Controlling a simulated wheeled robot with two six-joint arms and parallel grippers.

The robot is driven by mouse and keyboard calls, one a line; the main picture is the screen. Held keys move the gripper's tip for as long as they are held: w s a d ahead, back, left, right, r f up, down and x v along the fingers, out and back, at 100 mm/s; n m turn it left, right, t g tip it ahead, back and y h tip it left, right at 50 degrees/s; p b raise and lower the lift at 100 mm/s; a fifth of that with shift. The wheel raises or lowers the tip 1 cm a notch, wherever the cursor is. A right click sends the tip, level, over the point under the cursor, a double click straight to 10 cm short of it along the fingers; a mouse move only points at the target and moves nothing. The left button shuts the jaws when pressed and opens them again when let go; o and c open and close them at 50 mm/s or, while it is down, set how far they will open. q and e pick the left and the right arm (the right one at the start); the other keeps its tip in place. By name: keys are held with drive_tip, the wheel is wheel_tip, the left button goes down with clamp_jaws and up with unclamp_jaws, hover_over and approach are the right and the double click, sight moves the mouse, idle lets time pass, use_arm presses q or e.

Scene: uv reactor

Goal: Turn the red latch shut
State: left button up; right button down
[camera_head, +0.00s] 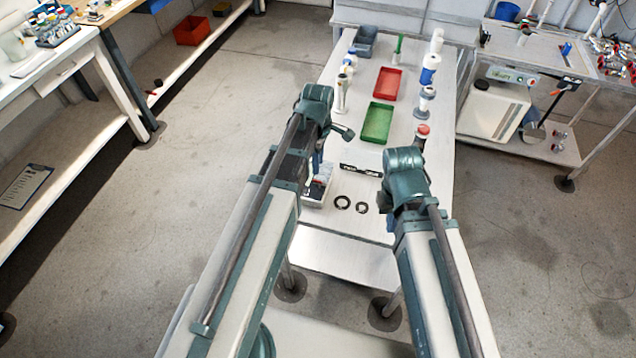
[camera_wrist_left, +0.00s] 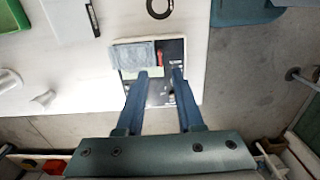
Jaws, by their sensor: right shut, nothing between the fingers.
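The red latch (camera_wrist_left: 159,57) is a small red piece on the dark part of the reactor box (camera_wrist_left: 185,45), beside a grey lid-like panel (camera_wrist_left: 128,56). In the left wrist view it lies just beyond my left fingertips. My left gripper (camera_wrist_left: 161,73) is open over the box, its two blue fingers apart with nothing gripped. In the head view the box (camera_head: 313,201) stands at the table's left front edge, partly hidden by my left gripper (camera_head: 318,163). My right gripper (camera_head: 385,200) is mostly hidden by its wrist, shut and empty, right of the box.
Two black rings (camera_head: 342,202) and a black flat piece (camera_head: 360,170) lie on the white table (camera_head: 350,225). A green tray (camera_head: 377,123), a red tray (camera_head: 387,83) and several bottles stand farther back. The table's front edge is close to the box.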

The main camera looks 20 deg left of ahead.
sight(318, 180)
use_arm(q)
wheel_tip(318, 180, down, 7)
drive_tip(key=b, duration=0.5)
drive_tip(key=shift+r+b, duration=0.1)
drive_tip(key=shift+b, duration=0.25)
clamp_jaws()
